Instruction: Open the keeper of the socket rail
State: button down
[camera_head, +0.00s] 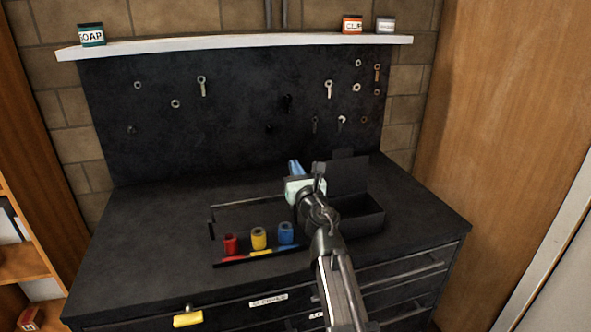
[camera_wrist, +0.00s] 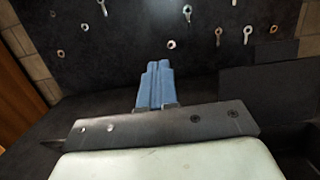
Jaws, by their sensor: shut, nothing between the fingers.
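The socket rail (camera_head: 232,262) lies on the dark workbench, left of my arm, with red, yellow and blue marks along its front. A red socket (camera_head: 231,244), a yellow socket (camera_head: 259,238) and a blue socket (camera_head: 286,233) stand upright along it. A thin pale bar (camera_head: 250,202) runs behind the sockets; I cannot tell for sure whether it is the keeper. My gripper (camera_head: 294,164) has blue fingers, shut and empty, behind and right of the blue socket. The fingers also show in the wrist view (camera_wrist: 158,68), pointing towards the pegboard; the rail is not visible there.
An open dark box (camera_head: 362,226) with a raised lid (camera_head: 348,174) sits right of my gripper. The pegboard (camera_head: 235,110) with hanging rings and wrenches stands behind. A yellow handle or tag (camera_head: 188,319) is at the lower front. The bench's left side is clear.

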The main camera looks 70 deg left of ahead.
jog(key=shift+d, duration=0.1)
jog(key=d+r, duration=0.4)
jog(key=d, duration=0.5)
jog(key=d+f+m, duration=0.1)
jog(key=f+m, duration=0.1)
jog(key=f, duration=0.3)
jog(key=d+f+m+h, duration=0.1)
jog(key=f+m, duration=0.1)
jog(key=f, duration=0.4)
jog(key=f+m, duration=0.1)
jog(key=f, duration=0.5)
jog(key=shift+s+d+f+m+g+h, duration=0.2)
jog(key=shift+s+d+m+g+h, duration=0.1)
jog(key=shift+s+d+m, duration=0.1)
jog(key=m, duration=0.1)
jog(key=d+f+m, duration=0.1)
jog(key=m, duration=0.3)
jog(key=shift+s+d+f, duration=0.2)
jog(key=shift+s+d, duration=0.1)
jog(key=shift+s, duration=0.05)
jog(key=d+r+m+y, duration=0.2)
jog(key=m, duration=1.1)
jog(key=d+r+m+y, duration=0.1)
jog(key=r+m+y, duration=0.15)
jog(key=m, duration=0.95)
jog(key=x, duration=1.4)
jog(key=shift+w+f+h, duration=0.3)
jog(key=shift+w+h, duration=0.05)
jog(key=shift+w, duration=0.15)
